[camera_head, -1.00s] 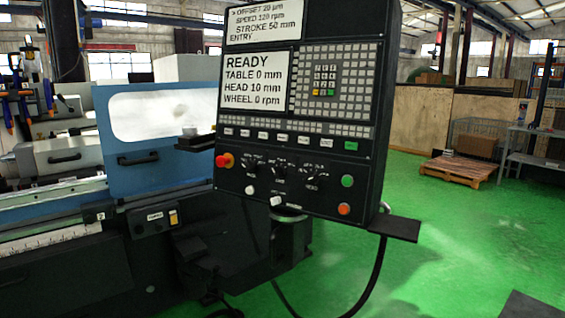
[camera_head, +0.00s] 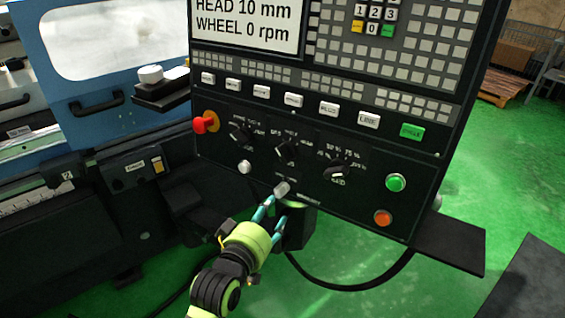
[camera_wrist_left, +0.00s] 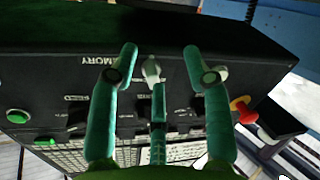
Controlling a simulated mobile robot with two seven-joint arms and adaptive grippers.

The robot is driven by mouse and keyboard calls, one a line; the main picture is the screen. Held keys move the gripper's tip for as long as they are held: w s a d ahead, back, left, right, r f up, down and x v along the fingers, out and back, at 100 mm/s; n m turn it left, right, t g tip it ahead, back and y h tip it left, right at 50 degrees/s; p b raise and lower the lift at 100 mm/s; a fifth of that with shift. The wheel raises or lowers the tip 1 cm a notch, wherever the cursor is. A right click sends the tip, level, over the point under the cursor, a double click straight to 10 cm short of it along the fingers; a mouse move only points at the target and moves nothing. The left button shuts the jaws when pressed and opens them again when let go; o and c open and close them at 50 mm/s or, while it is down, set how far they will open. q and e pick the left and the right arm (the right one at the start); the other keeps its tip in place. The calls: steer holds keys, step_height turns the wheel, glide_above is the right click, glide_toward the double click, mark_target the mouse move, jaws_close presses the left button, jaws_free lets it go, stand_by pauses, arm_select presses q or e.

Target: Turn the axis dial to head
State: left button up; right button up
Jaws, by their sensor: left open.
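The control panel (camera_head: 318,186) carries a row of black dials: a left dial (camera_head: 240,135), a middle dial (camera_head: 287,150) and a right dial (camera_head: 338,173) marked FEED. I cannot read which one is labelled axis. Below them are a silver knob (camera_head: 245,167) and a second silver knob (camera_head: 282,188) beside the word MEMORY. My left gripper (camera_head: 277,204) is open, its teal fingertips just below and in front of this second knob. In the left wrist view the knob (camera_wrist_left: 152,70) appears between the spread fingers; contact is unclear. My right gripper is not in view.
A red emergency button (camera_head: 203,124) juts out at the panel's left. A green button (camera_head: 396,182) and an orange button (camera_head: 383,217) are at its right. A dark shelf (camera_head: 448,246) sticks out at lower right. The screen (camera_head: 248,22) shows HEAD 10 mm.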

arm_select(q)
steer(key=t+h, duration=0.1)
steer(key=t, duration=0.1)
glide_toward(284, 156)
steer(key=w, duration=0.2)
steer(key=shift+n, duration=0.3)
steer(key=p+x, duration=0.1)
steer(key=x, duration=0.1)
steer(key=p+x, duration=0.1)
steer(key=x, duration=0.3)
steer(key=shift+w+d+p, duration=0.25)
steer(key=shift+d+p, duration=0.15)
steer(key=shift+w+d+f, duration=0.15)
steer(key=shift+w, duration=0.25)
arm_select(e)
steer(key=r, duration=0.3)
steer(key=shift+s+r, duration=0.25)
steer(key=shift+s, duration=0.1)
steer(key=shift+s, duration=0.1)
arm_select(q)
jaws_close()
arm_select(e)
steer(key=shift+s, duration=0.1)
